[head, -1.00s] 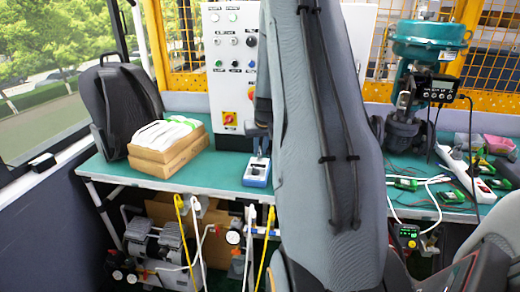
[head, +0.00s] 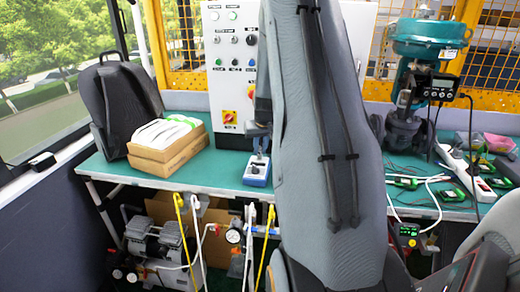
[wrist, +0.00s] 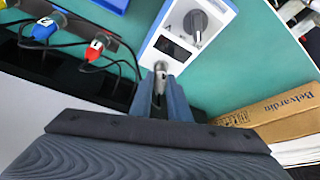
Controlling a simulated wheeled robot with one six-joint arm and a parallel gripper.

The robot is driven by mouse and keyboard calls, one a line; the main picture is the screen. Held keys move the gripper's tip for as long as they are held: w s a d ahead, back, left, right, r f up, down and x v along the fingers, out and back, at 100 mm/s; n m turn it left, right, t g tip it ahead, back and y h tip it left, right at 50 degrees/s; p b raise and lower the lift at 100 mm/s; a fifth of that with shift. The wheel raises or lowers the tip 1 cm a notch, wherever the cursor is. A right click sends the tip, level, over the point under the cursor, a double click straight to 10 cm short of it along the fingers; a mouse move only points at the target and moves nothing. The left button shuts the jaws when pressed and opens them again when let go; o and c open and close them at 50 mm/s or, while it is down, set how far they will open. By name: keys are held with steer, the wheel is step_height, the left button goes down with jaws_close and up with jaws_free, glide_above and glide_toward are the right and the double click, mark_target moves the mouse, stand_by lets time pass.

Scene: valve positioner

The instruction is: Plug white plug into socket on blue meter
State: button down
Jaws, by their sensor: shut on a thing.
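The blue meter (head: 257,173) stands on the green bench below my gripper. In the wrist view the blue-edged, white-faced meter (wrist: 188,35) shows a grey knob and a dark display, with its near end next to my fingertips. My gripper (wrist: 163,88) is shut on a small pale plug (wrist: 160,70), taken to be the white plug. The plug's far end is at the meter's near edge; whether it touches or enters a socket cannot be told. The socket is not clearly visible.
A cardboard box (head: 168,153) with papers and a black backpack (head: 124,105) stand left of the meter. A control panel (head: 232,60) is behind it. A red connector (wrist: 97,45) and a blue one (wrist: 45,28) with cables lie left in the wrist view.

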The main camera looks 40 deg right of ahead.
steer(key=shift+f, duration=0.1)
steer(key=c, duration=1.3)
jaws_free()
steer(key=p+v, duration=0.5)
steer(key=v, duration=0.2)
